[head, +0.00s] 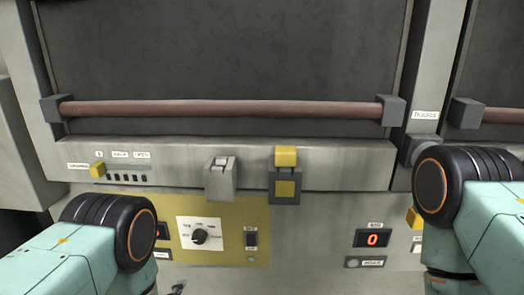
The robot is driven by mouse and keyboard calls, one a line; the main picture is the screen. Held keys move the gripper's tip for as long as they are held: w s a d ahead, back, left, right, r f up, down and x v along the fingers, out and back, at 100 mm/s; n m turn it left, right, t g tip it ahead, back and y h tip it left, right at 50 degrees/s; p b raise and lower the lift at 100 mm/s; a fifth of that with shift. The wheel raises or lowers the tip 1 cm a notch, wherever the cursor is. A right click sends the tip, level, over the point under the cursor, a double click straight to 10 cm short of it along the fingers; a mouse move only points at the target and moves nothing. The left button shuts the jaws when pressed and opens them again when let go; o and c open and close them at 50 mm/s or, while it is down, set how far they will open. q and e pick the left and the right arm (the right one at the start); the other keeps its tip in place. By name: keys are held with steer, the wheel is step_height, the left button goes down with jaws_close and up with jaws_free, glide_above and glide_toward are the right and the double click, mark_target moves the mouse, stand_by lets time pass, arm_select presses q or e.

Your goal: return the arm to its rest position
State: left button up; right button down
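My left arm (70,255) comes in at the lower left, with a black round joint at its upper end in front of the control panel. My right arm (485,215) comes in at the lower right, with a similar black joint over the panel's right side. Both arms look folded, with their joints near the bottom corners. Neither gripper shows in the head view, so I cannot see whether they are open or shut or hold anything.
A large oven-like unit with a dark door (230,50) and a brown handle bar (220,108) stands ahead. Below are a grey latch (220,180), a yellow-and-grey latch (285,175), a dial (199,237), a switch (251,240) and a red display reading 0 (372,239).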

arm_select(q)
steer(key=s+a+f+m+g, duration=0.1)
steer(key=s+f+m+g, duration=0.3)
steer(key=s+m, duration=0.35)
steer(key=s+a+f+m+g, duration=0.1)
steer(key=s+f+m+g, duration=0.4)
steer(key=s+m, duration=0.3)
steer(key=s+r+m+g, duration=0.2)
steer(key=s+g, duration=0.1)
steer(key=s, duration=0.5)
steer(key=s+a+r+m+g, duration=0.1)
steer(key=s+r+m+g, duration=0.2)
steer(key=s, duration=0.6)
steer(key=shift+s+a+y, duration=0.25)
steer(key=shift+s+y, duration=0.05)
